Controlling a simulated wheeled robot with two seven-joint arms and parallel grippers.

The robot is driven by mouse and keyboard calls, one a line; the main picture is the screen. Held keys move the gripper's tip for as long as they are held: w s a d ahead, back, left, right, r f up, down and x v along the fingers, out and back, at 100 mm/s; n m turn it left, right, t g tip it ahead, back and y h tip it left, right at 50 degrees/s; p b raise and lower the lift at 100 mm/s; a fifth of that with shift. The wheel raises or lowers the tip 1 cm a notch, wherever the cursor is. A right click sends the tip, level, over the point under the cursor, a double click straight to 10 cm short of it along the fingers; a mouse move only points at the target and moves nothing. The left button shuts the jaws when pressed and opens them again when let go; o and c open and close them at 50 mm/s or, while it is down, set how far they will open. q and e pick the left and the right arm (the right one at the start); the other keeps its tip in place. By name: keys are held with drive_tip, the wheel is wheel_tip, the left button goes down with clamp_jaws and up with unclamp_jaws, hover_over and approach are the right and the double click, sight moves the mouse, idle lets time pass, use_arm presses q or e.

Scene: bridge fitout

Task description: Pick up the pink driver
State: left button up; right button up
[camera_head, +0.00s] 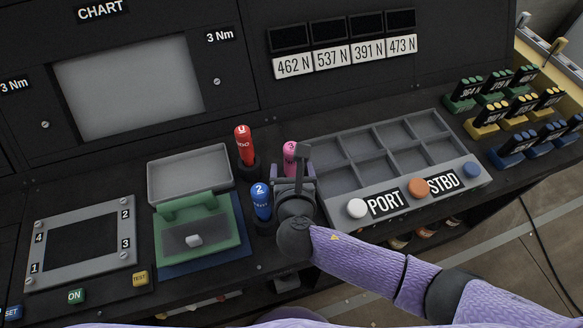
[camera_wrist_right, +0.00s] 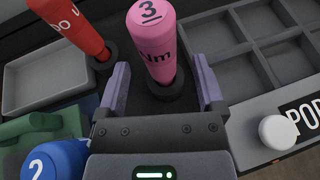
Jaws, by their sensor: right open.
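The pink driver (camera_head: 290,158) stands upright in a dark round holder on the console, marked 3 on its top. It shows large in the right wrist view (camera_wrist_right: 155,45). My right gripper (camera_head: 292,170) is open, and in the right wrist view its two purple fingers (camera_wrist_right: 162,85) lie to either side of the pink driver's lower part and holder, with gaps visible. In the head view the gripper hides the driver's lower part. My left gripper is not in view.
A red driver (camera_head: 244,145) and a blue driver (camera_head: 261,202) stand close by on the left. A grey compartment tray (camera_head: 352,190) with PORT and STBD labels lies to the right. A shallow grey tray (camera_head: 150,183) and a green fixture (camera_head: 236,228) are further left.

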sight(292, 168)
drive_tip(key=x, duration=0.3)
drive_tip(key=shift+b, duration=0.35)
clamp_jaws()
